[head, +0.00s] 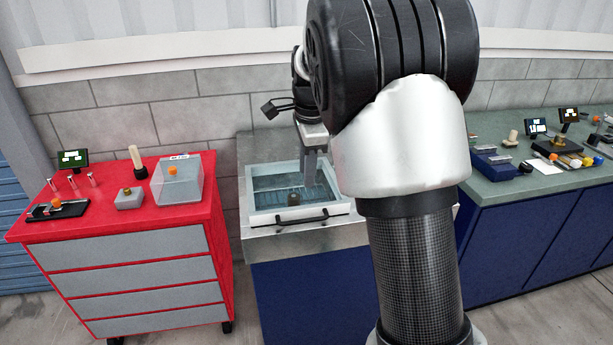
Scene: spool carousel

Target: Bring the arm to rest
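My arm rises through the middle of the view and hides part of the scene behind it. My gripper (311,182) hangs at the far end of the arm, fingers down, over the glass-topped basin (338,209). The fingers are small and partly merged in the picture, so their gap is not clear. A small dark knob-like piece (293,199) shows at the basin, below and left of the fingertips. I see no object clearly held, and cannot tell whether the fingertips touch the basin.
A red drawer cabinet (222,262) stands left, carrying a clear box (177,183), a small screen (73,158) and small parts. A green-topped blue bench (500,205) at right holds tools and screens. A block wall (160,105) closes the back.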

